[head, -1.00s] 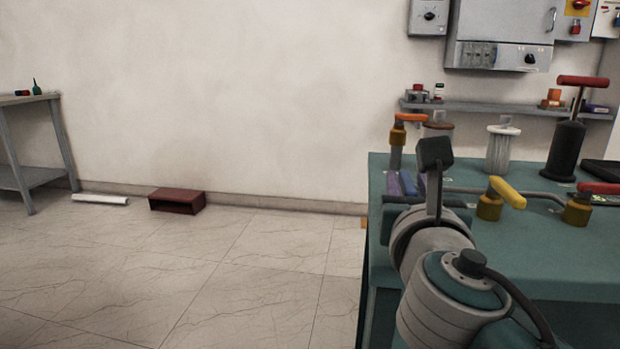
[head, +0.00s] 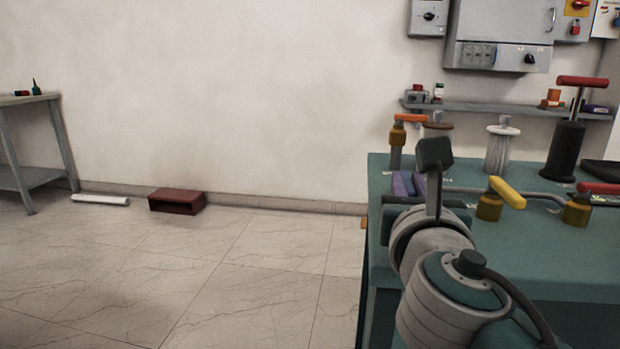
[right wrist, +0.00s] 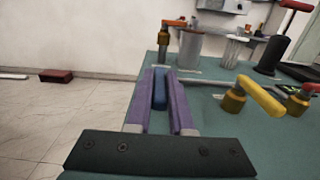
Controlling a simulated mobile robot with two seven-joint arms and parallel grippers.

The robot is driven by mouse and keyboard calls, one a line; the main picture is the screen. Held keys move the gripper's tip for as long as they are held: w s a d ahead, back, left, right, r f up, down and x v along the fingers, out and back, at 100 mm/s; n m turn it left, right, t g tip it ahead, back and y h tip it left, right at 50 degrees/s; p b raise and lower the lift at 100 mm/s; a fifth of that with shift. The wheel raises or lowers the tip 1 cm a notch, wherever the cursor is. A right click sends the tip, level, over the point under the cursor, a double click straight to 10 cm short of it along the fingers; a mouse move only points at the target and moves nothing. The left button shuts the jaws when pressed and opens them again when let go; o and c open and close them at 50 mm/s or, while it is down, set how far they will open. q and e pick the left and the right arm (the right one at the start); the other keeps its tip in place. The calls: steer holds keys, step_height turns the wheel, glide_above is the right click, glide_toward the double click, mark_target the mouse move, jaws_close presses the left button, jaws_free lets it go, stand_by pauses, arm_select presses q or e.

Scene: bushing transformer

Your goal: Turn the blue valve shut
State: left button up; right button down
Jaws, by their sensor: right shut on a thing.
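The blue valve handle (right wrist: 159,92) shows in the right wrist view as a blue bar pointing away from me. My right gripper (right wrist: 161,76) has its two purple fingers along both sides of the bar and is shut on it. The valve body under the handle is hidden. In the head view my right gripper (head: 411,183) is at the left end of the green bench (head: 560,255), and my wrist hides much of it. My left gripper is in neither view.
Right of the gripper stand a yellow-handled valve (head: 506,193) and a red-handled valve (head: 597,188). Behind it is an orange-handled valve (head: 409,118). A black pump (head: 565,145) with a red handle stands at the back right. The floor to the left is largely clear.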

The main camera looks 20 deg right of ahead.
stand_by(0.7)
steer(key=shift+s+d+r+n+t+y+p, duration=0.15)
steer(key=shift+n+t+y+p, duration=0.1)
steer(key=shift+n+y+p, duration=0.15)
steer(key=shift+s+d+n+t+y+p, duration=0.15)
steer(key=shift+n+t+y+p, duration=0.15)
steer(key=shift+y+p, duration=0.15)
steer(key=shift+d+n+t+y, duration=0.15)
steer(key=shift+n+t+y, duration=0.2)
steer(key=shift+y, duration=0.3)
steer(key=shift+d+n+y, duration=0.3)
steer(key=shift+n+y, duration=0.55)
steer(key=shift+y, duration=0.25)
steer(key=y, duration=0.1)
steer(key=n+y+b, duration=0.2)
steer(key=shift+d+f+t, duration=0.3)
steer(key=shift+d+t, duration=0.05)
steer(key=shift+t, duration=0.05)
steer(key=shift+d+n+y+b, duration=0.25)
steer(key=shift+n+y+b, duration=0.35)
steer(key=shift+y+b, duration=0.4)
steer(key=shift+r+y, duration=0.15)
steer(key=shift+y, duration=0.25)
